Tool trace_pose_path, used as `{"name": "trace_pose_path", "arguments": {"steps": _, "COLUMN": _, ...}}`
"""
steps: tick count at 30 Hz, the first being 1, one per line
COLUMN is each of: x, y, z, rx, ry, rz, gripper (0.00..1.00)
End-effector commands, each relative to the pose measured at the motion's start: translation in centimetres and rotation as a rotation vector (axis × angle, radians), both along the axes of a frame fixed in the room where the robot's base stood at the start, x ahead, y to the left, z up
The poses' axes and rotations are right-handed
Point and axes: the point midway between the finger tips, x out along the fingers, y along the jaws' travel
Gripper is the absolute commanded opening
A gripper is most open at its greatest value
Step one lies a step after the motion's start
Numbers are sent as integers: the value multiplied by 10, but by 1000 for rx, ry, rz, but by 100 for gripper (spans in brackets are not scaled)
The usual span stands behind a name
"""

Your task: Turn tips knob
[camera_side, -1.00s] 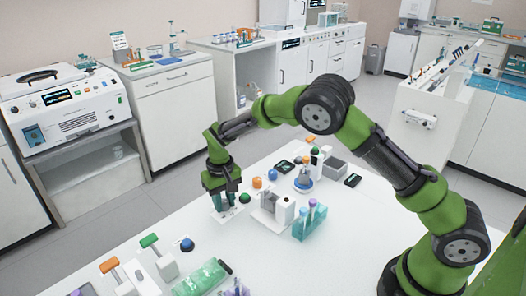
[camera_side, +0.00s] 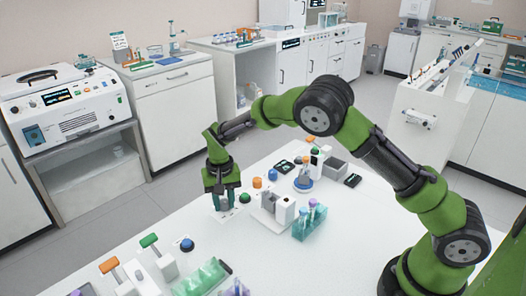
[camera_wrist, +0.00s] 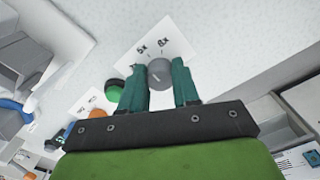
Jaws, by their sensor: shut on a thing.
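A grey round knob (camera_wrist: 160,72) sits on a white card printed "5x" and "8x" (camera_wrist: 143,48) in the wrist view. A pointer mark shows on the knob. My gripper (camera_wrist: 159,67) has its two teal fingers on either side of the knob and is shut on it. The knob is mostly hidden there by the fingers.
A green button (camera_side: 245,198) and an orange button (camera_side: 257,182) are close by. A white device (camera_side: 284,210) and a tube rack (camera_side: 309,222) stand to the right. Levers with orange (camera_side: 109,265) and green (camera_side: 149,240) handles are nearer the front. Bare table lies between.

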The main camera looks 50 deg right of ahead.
Motion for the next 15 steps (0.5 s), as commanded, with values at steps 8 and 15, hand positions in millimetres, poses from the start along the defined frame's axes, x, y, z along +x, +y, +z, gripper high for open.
{"name": "trace_pose_path", "arguments": {"steps": 8, "x": 0, "y": 0, "z": 1, "rx": 0, "ry": -1, "rz": 1, "gripper": 55}}
{"name": "trace_pose_path", "arguments": {"steps": 15, "x": 0, "y": 0, "z": 0, "rx": 1, "ry": -1, "rz": 1, "gripper": 56}}
